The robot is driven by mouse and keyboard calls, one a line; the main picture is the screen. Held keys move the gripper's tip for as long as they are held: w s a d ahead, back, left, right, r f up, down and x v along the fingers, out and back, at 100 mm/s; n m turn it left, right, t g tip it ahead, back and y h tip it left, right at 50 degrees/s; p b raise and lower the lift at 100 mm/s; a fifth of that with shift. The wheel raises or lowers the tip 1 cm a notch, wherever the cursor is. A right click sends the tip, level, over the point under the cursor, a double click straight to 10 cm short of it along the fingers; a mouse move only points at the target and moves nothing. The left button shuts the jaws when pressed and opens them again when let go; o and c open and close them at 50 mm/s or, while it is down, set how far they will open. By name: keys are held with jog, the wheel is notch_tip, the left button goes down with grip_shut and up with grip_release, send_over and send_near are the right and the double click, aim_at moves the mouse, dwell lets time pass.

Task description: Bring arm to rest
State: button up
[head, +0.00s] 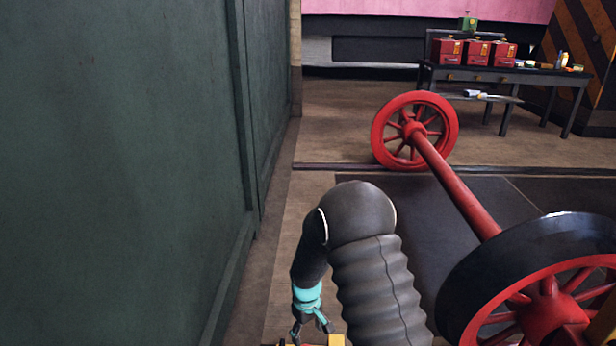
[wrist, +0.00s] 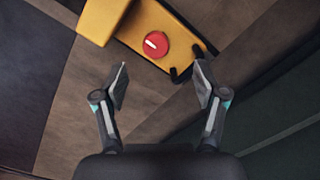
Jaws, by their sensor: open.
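My gripper (wrist: 160,82) is open, with its two fingers spread apart and nothing between them in the wrist view. In the head view my gripper (head: 310,328) hangs low at the bottom, below my bent dark arm. The wrist view looks down past the fingers at the wooden floor and a yellow part (wrist: 175,25) with a round red button (wrist: 156,44). The right fingertip is close to the yellow part's edge in the picture; I cannot tell whether they touch.
A green wall (head: 130,170) stands close on the left. A red-spoked wheelset (head: 458,185) lies to the right on dark floor plates. A dark table (head: 480,76) with several red boxes stands at the back. A strip of wooden floor (head: 290,215) is clear along the wall.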

jog(key=s+d+r+m+t+p, duration=0.2)
jog(key=s+d+r, duration=0.3)
jog(key=r, duration=1)
jog(key=s+d+r+m+t+p, duration=0.2)
jog(key=s+d+r+m+p, duration=0.1)
jog(key=s+r, duration=0.9)
jog(key=s+d+r+m+t+p, duration=0.2)
jog(key=s+d+r, duration=0.6)
jog(key=r, duration=1.1)
jog(key=shift+s+m+p, duration=0.4)
jog(key=shift+s+p, duration=0.35)
jog(key=shift+p, duration=0.15)
